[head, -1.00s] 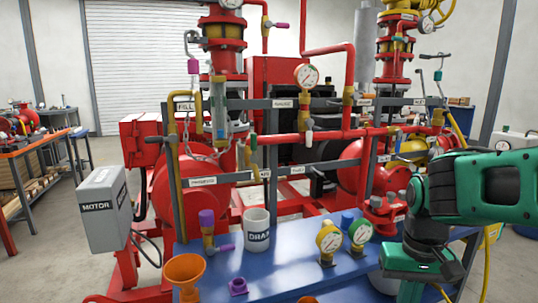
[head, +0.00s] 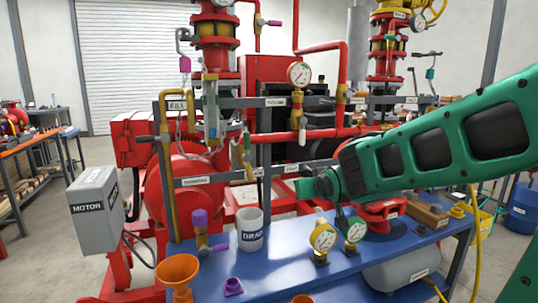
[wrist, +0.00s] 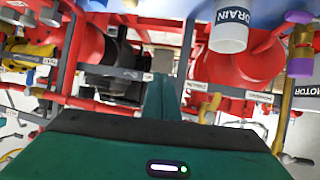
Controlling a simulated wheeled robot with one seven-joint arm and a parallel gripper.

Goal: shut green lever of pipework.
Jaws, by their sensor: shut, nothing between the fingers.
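A small green lever (head: 247,142) hangs upright on the pipework in the head view, above a brass valve body, left of the middle. My gripper (head: 306,188) is to the right of it and lower, apart from it, with its fingers shut and empty. In the wrist view the shut fingers (wrist: 164,94) point toward the grey frame rail. A brass fitting (wrist: 209,106) shows just right of the fingers there; I cannot make out the green lever in that view.
A white DRAIN cup (head: 250,231), an orange funnel (head: 178,271) and two gauges (head: 322,238) stand on the blue bench (head: 280,272). A red pipe (head: 270,140) and grey rails (head: 215,178) run across behind my gripper. A grey MOTOR box (head: 97,208) is at left.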

